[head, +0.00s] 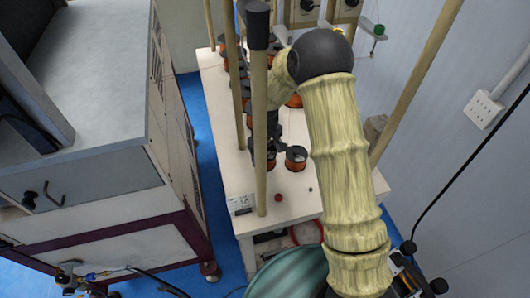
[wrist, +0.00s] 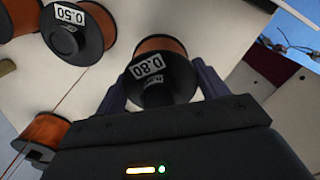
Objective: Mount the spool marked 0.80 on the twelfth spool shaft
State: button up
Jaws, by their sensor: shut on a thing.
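The spool marked 0.80 (wrist: 172,70) has orange-brown wire and dark flanges, and its white label faces the wrist camera. It sits between the two dark fingers of my gripper (wrist: 160,78), which is shut on it. In the head view my gripper (head: 268,128) is over the pale table, partly hidden by a tan post and my arm. I cannot tell in the head view which spool is the held one. I cannot make out the twelfth spool shaft in either view.
A spool marked 0.50 (wrist: 88,38) and another spool (wrist: 42,132) are left of the held one. A spool (head: 296,158) stands on the pale table (head: 300,200), near a small red knob (head: 278,197). Tall tan posts (head: 259,140) rise around it. A grey cabinet (head: 90,120) stands left.

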jog(key=shift+s+f, duration=0.1)
dwell(0.6)
jog(key=shift+f, duration=0.1)
jog(key=shift+f, duration=0.3)
jog(key=shift+d+f+b, duration=0.1)
jog(key=shift+f+b, duration=0.2)
jog(key=shift+b, duration=0.15)
jog(key=shift+f+b, duration=1)
jog(key=shift+f, duration=0.65)
jog(key=o, duration=1.5)
notch_tip(320, 180, up, 12)
jog(key=shift+b, duration=0.55)
